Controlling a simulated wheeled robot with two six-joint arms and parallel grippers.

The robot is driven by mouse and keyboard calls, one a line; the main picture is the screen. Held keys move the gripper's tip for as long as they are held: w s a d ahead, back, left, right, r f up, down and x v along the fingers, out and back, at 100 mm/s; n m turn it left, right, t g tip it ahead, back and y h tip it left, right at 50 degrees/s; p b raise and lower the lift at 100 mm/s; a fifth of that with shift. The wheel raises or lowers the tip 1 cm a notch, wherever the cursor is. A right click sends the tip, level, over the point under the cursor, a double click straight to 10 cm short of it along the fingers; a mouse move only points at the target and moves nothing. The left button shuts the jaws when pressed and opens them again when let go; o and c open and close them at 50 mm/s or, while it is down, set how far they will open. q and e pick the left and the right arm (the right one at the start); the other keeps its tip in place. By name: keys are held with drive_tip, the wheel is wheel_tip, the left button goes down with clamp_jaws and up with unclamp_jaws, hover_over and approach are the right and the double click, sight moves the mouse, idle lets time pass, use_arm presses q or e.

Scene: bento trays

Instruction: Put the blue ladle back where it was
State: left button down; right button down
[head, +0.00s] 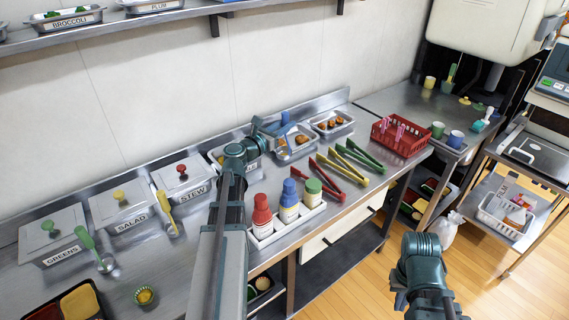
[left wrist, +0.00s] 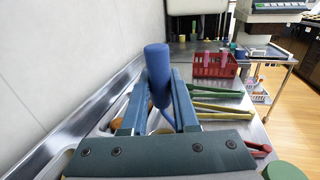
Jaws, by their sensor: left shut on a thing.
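The blue ladle (head: 285,120) is held in my left gripper (head: 272,129), over the back of the counter near the metal food trays. In the left wrist view its thick blue handle (left wrist: 158,66) stands up, slightly tilted, between the two fingers, which are shut on it. Its bowl is hidden behind the gripper. The stew container (head: 184,178) has a lid with a red knob and stands left of my left arm. My right arm shows at the lower right of the head view, but its fingers cannot be made out.
A white rack (head: 285,230) holds several bottles beside my left arm. Red, yellow and green tongs and a red basket (head: 400,140) are further right.

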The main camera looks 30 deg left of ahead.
use_arm(q)
drive_tip(key=b, duration=0.5)
hover_over(285, 152)
wheel_tip(285, 152, down, 6)
drive_tip(key=shift+r, duration=0.25)
drive_tip(key=shift+f, duration=0.1)
wheel_tip(285, 152, down, 4)
drive_tip(key=b, duration=0.3)
drive_tip(key=shift+r, duration=0.25)
drive_tip(key=shift+f+b, duration=0.2)
drive_tip(key=shift+b, duration=0.15)
drive_tip(key=c, duration=0.7)
unclamp_jaws()
drive_tip(key=shift+r, duration=0.1)
drive_tip(key=shift+r, duration=0.1)
